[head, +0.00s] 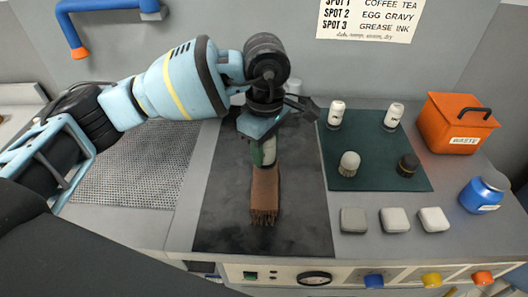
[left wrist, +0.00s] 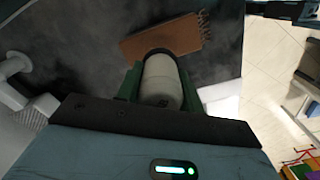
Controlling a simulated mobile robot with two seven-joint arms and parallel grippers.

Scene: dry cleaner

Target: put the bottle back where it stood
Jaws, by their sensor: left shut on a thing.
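My left gripper (head: 264,158) is shut on a pale bottle (left wrist: 162,82), seen in the left wrist view between the green fingers. Only a small part of the bottle shows in the head view (head: 269,151); the gripper hides the rest. The bottle is over the dark board, at the far end of a brown fringed cloth (head: 264,190). I cannot tell whether it touches the cloth. A dark green mat (head: 375,150) lies to the right, bearing two white-topped bottles (head: 336,114) (head: 393,116) at its back. My right gripper is not in view.
A pale round brush (head: 349,164) and a dark one (head: 408,165) stand on the mat's front part. Three pads (head: 394,220) lie before it. An orange waste box (head: 458,122) and a blue jar (head: 482,193) stand right. A perforated panel (head: 135,165) is left.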

